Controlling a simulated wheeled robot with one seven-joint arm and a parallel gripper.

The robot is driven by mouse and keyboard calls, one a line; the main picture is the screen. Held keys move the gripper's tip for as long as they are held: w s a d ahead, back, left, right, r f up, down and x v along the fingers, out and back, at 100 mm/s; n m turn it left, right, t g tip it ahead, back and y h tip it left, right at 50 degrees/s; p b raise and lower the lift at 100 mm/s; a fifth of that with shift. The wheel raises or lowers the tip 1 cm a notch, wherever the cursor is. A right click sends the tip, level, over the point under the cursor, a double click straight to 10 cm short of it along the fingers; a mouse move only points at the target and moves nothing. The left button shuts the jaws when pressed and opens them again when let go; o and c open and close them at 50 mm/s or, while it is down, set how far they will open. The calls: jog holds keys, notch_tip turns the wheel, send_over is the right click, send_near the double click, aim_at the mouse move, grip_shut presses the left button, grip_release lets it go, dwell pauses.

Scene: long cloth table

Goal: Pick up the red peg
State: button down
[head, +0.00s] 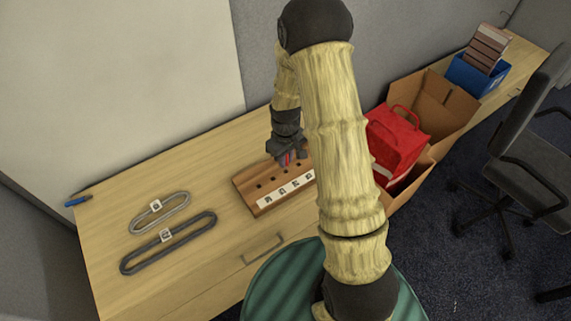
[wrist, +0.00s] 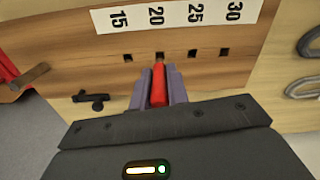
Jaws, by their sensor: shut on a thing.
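The red peg (wrist: 158,88) is between the two purple-grey fingers of my gripper (wrist: 161,75) in the wrist view. The gripper is shut on it. The peg's far end is close to the hole under the label 20 in the wooden block (wrist: 95,50); I cannot tell whether it sits in the hole. In the head view my gripper (head: 289,158) is over the far side of the block (head: 246,191), with a little of the red peg (head: 283,161) showing. My arm hides the block's right end.
A light grey loop (head: 142,224) and a dark loop (head: 192,230) lie on the table left of the block. A blue-handled tool (head: 77,201) lies at the far left. A red bag (head: 397,140) in an open cardboard box (head: 446,105) and a blue bin (head: 474,77) stand right.

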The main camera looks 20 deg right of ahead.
notch_tip(320, 180, up, 6)
jog(key=shift+f, duration=0.1)
dwell(0.9)
